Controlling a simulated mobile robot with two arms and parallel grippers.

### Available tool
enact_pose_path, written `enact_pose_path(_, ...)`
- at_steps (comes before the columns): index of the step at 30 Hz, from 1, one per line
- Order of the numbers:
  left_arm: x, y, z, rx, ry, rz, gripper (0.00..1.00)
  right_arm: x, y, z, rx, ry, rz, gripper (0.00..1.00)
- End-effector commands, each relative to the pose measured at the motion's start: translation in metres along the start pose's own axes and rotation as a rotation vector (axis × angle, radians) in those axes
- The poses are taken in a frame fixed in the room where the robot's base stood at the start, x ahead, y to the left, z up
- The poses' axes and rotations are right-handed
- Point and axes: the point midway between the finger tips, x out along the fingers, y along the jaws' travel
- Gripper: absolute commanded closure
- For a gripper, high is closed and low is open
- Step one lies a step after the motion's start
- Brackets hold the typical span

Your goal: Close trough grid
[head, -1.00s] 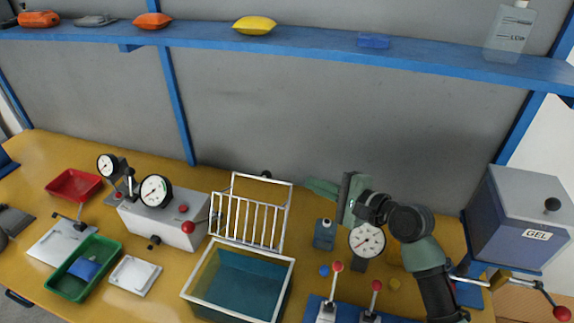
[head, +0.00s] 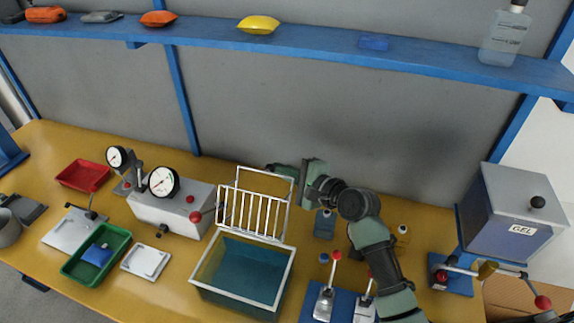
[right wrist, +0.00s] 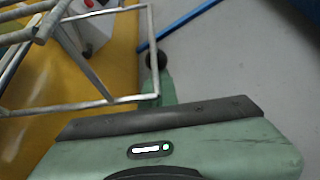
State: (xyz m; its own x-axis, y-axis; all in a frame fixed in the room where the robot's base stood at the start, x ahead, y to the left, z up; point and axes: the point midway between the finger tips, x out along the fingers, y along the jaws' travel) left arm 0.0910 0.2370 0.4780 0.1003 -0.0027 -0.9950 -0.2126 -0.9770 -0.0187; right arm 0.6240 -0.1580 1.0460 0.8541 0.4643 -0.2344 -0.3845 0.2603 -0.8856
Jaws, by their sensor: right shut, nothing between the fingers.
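The trough (head: 243,275) is a pale-rimmed open tank with teal liquid, at the front middle of the bench. Its white barred grid (head: 252,213) stands raised along the trough's back edge, so the trough is open. My right gripper (head: 277,169) is shut and empty, at the grid's upper right and seemingly behind its top frame. In the right wrist view, the finger (right wrist: 155,90) is beside the grid's pale frame (right wrist: 104,98) and a black knob (right wrist: 155,60); I cannot tell whether they touch. My left gripper is out of view.
A grey gauge box (head: 172,207) with a red-knobbed lever stands left of the trough. A bottle (head: 325,224) and a blue lever base (head: 340,306) stand to the right, near my arm. The GEL box (head: 512,212) is far right. The wall is close behind.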

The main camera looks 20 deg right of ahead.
Motion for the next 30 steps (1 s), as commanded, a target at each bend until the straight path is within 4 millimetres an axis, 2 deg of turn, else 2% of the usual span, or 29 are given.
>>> enact_pose_path(11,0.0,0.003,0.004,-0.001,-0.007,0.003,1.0,-0.001,0.0,0.001,-0.004,0.0,-0.002,1.0)
enact_pose_path(17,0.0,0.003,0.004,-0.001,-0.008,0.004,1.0,-0.005,-0.001,0.008,-0.043,0.0,-0.023,1.0)
enact_pose_path(23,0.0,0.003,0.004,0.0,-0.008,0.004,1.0,-0.015,-0.005,0.025,-0.145,-0.001,-0.084,1.0)
enact_pose_path(30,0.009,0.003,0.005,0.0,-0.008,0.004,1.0,-0.034,-0.005,0.056,-0.332,-0.002,-0.194,1.0)
